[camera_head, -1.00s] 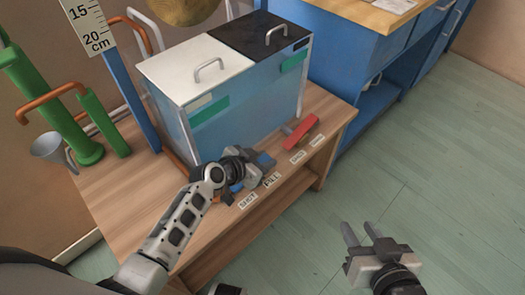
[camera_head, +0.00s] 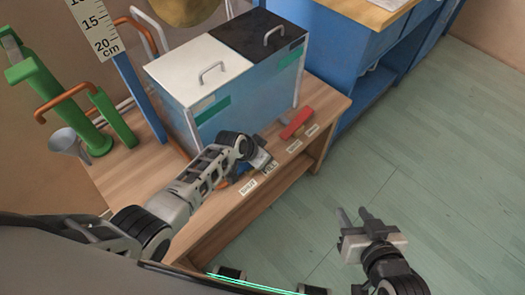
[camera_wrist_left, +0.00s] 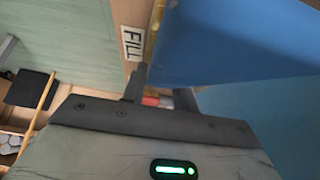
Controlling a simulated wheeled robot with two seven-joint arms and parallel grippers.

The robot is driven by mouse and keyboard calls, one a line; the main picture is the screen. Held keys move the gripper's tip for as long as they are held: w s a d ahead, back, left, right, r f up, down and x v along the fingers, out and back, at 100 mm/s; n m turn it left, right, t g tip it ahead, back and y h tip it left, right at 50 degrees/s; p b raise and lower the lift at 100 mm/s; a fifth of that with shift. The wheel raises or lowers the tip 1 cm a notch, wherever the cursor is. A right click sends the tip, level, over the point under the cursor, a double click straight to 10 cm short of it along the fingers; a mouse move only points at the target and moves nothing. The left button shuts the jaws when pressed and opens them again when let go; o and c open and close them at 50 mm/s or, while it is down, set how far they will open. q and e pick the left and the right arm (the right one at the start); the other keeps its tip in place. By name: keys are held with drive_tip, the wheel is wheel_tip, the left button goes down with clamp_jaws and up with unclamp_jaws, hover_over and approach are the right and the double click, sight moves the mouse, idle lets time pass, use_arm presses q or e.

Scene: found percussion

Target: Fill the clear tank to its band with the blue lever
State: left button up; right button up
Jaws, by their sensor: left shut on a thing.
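The tank (camera_head: 243,107) is a box with bluish see-through sides, standing on a wooden bench. A white lid (camera_head: 197,68) and a black lid cover it, and a green band (camera_head: 213,110) crosses its front. I cannot make out a water level. My right gripper (camera_head: 354,216) is open and empty above the floor.
A red lever (camera_head: 297,123) lies to the right along the bench edge (camera_head: 335,103), with more labels. Green tubes (camera_head: 100,130), a metal cup (camera_head: 68,143) and a ruler (camera_head: 97,25) stand at left. A blue cabinet (camera_head: 350,45) is behind right. The right floor is clear.

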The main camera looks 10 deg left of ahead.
use_arm(q)
drive_tip(key=o, duration=1)
use_arm(e)
drive_tip(key=shift+r, duration=0.1)
drive_tip(key=shift+r, duration=0.1)
use_arm(q)
drive_tip(key=shift+s+a+r+p, duration=0.2)
drive_tip(key=shift+r+p, duration=0.1)
drive_tip(key=shift+r, duration=0.1)
drive_tip(key=p+v, duration=0.4)
drive_tip(key=v, duration=1)
drive_tip(key=shift+r, duration=0.15)
drive_tip(key=shift+s+a+r, duration=0.1)
drive_tip(key=shift+s+r, duration=0.05)
drive_tip(key=shift+r, duration=0.1)
use_arm(e)
drive_tip(key=shift+d+r, duration=0.4)
drive_tip(key=shift+r, duration=0.45)
